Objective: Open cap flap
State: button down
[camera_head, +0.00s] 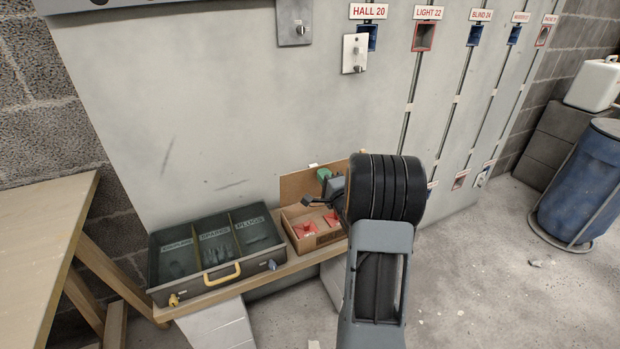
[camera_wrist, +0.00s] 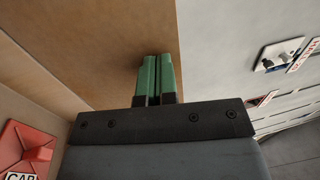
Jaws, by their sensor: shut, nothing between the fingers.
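A red piece (camera_wrist: 28,145) labelled "CAP" is at the lower left of the wrist view, partly cut off by the frame. In the head view two red pieces, a left one (camera_head: 304,231) and a right one (camera_head: 331,219), sit in a small wooden box (camera_head: 318,240). I cannot tell which one the wrist view shows. My gripper (camera_wrist: 158,78) has green fingers pressed together, with nothing between them. They are in front of a brown upright panel (camera_wrist: 115,50), apart from the red piece. In the head view my arm partly hides the gripper and the box's right side.
An open grey case (camera_head: 240,272) with labelled compartments and a yellow handle stands left of the box on a wooden shelf. A wooden table (camera_head: 40,240) is at far left. Labelled conduits and a switch plate (camera_head: 355,54) are on the grey wall. A blue drum (camera_head: 590,180) stands right.

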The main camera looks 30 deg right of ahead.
jog(key=shift+w+d+r+g+p, duration=0.15)
jog(key=shift+w+g+p, duration=0.15)
jog(key=shift+w+p, duration=0.3)
jog(key=shift+w+d+r+g+p, duration=0.15)
jog(key=shift+w+g+p, duration=0.2)
jog(key=shift+w, duration=0.3)
jog(key=shift+s, duration=0.1)
jog(key=s+a+p, duration=0.1)
jog(key=s+p, duration=0.1)
jog(key=s, duration=1.1)
jog(key=shift+s+a+r, duration=0.25)
jog(key=shift+s+a, duration=0.1)
